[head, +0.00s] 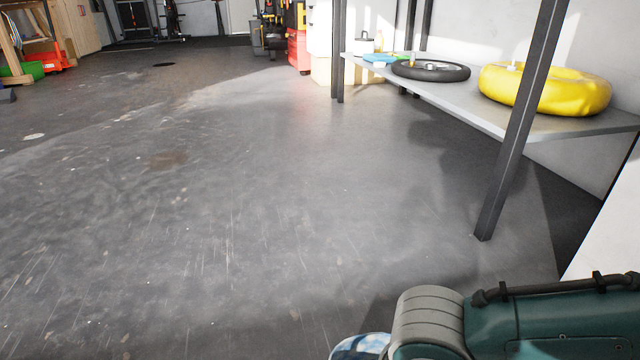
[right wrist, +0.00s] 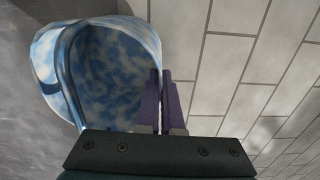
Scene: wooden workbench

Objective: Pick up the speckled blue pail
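The speckled blue pail (right wrist: 105,75), blue and white with a cloudy pattern, fills the left half of the right wrist view, its open mouth showing the inside. The purple fingers of my right gripper (right wrist: 161,102) are closed on the right edge of its rim, with the wall pinched between them. In the head view a small piece of the pail (head: 362,346) shows at the bottom edge, beside my right arm; the rest of it is out of frame. My left gripper is in neither view.
A grey shelf (head: 470,103) on dark posts stands at the right, bearing a yellow ring (head: 545,90) and a black wheel (head: 430,71). The grey floor (head: 230,210) ahead and to the left is open. Orange and yellow equipment (head: 298,45) stands at the back.

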